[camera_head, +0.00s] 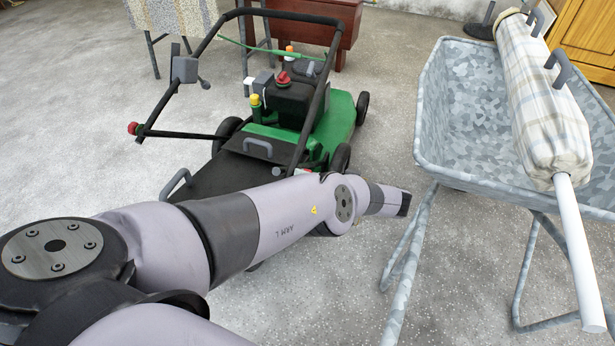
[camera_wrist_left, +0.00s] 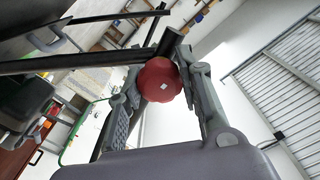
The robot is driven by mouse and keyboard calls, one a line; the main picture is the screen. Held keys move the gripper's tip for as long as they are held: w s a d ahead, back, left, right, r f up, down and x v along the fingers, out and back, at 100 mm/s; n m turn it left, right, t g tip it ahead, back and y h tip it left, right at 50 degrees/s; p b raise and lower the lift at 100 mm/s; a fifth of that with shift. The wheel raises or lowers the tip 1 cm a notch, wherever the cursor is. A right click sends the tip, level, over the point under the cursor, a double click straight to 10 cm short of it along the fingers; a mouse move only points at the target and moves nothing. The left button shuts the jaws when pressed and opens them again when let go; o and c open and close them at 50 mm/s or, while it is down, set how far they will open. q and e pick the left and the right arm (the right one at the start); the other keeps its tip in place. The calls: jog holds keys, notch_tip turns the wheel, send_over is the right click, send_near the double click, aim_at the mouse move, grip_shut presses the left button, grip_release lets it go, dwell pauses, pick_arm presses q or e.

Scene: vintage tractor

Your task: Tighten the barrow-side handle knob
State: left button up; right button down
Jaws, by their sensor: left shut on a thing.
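The green lawn mower (camera_head: 342,118) stands on the floor with its black folding handle (camera_head: 215,30) raised. My left gripper (camera_wrist_left: 160,68) is shut on this knob, one finger on each side. In the head view my left arm hides this knob and most of the gripper. Another red knob (camera_head: 133,128) shows on the far left side of the handle. My right gripper is in neither view.
A galvanised wheelbarrow (camera_head: 440,135) stands to the right, with a rolled checked cloth umbrella (camera_head: 540,100) lying across it. A red-brown wooden chest (camera_head: 345,30) is behind the mower. Concrete floor is open on the left.

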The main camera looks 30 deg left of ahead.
pick_arm(q)
jog(key=shift+d+m, duration=0.1)
jog(key=shift+m, duration=0.6)
jog(key=o, duration=1.2)
